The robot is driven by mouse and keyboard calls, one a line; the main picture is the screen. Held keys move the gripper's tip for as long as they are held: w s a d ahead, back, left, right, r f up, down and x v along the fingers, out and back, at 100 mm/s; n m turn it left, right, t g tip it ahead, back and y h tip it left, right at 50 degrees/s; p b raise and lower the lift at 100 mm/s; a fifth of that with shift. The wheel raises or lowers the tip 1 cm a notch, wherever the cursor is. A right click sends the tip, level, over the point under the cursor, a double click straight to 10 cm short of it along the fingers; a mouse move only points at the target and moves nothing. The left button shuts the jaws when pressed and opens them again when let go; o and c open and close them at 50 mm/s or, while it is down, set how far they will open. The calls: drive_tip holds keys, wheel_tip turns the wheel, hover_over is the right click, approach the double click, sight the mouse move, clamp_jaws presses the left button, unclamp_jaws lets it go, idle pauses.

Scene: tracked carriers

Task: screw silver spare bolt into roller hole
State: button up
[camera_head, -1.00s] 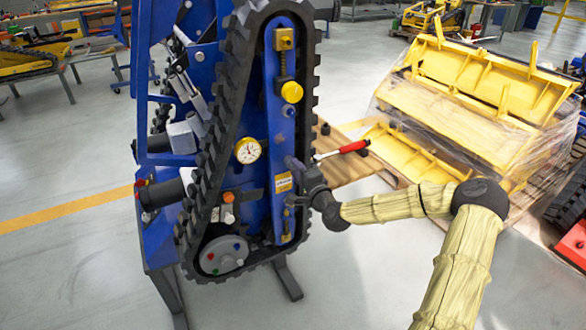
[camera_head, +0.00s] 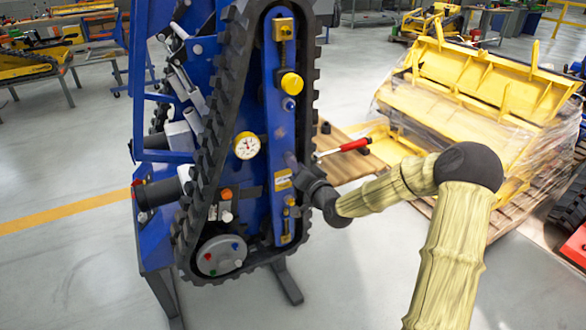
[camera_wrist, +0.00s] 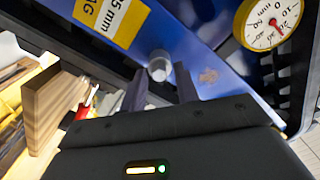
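A silver bolt (camera_wrist: 160,66) shows its round end against the blue plate in the wrist view. My gripper (camera_wrist: 160,84) has its two dark fingers spread apart, with the bolt's end seen between and just beyond their tips. I see no finger contact with it. In the head view my gripper (camera_head: 299,172) is at the right side of the blue track frame (camera_head: 280,143), beside a yellow label, and it hides the bolt there. A small brass-coloured round spot (camera_wrist: 208,76) lies on the plate right of the bolt; I cannot tell whether it is a hole.
A red-handled tool (camera_head: 345,147) lies over a wooden pallet behind the gripper. Yellow wrapped buckets (camera_head: 480,85) stand at the right. The floor in front is clear.

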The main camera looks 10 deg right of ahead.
drive_tip(key=shift+n+b, duration=0.4)
drive_tip(key=shift+n, duration=0.7)
clamp_jaws()
drive_tip(key=m+p, duration=0.5)
drive_tip(key=m, duration=0.4)
drive_tip(key=shift+m, duration=0.4)
